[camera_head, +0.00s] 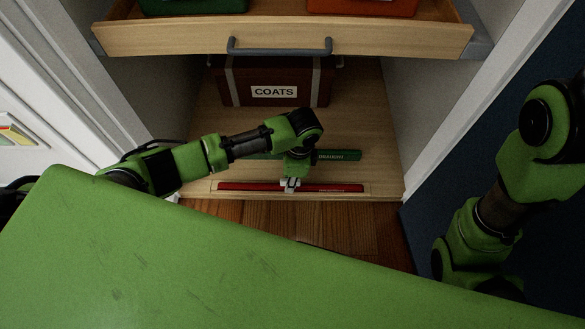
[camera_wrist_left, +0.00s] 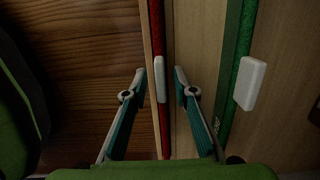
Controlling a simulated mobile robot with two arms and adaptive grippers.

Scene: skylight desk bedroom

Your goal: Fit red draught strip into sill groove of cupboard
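The red draught strip (camera_head: 335,188) lies along the sill (camera_head: 384,191) at the front edge of the cupboard floor (camera_head: 375,125). I cannot tell whether it is fully down in the groove, whose walls are hard to see. In the left wrist view the strip (camera_wrist_left: 156,30) runs upright in the picture with a white grip block (camera_wrist_left: 160,80) on it. My left gripper (camera_head: 290,185) is over the strip's middle. Its fingers (camera_wrist_left: 160,76) are open, one on each side of the white block, with gaps visible. My right arm is at the right; its gripper is out of view.
A green strip marked DRAUGHT (camera_head: 338,155) with a white block (camera_wrist_left: 249,83) lies behind, partly hidden by my arm. A brown COATS case (camera_head: 250,76) stands at the back. A drawer (camera_head: 200,40) juts out above. Cupboard walls bound both sides; wooden floor (camera_head: 330,222) lies in front.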

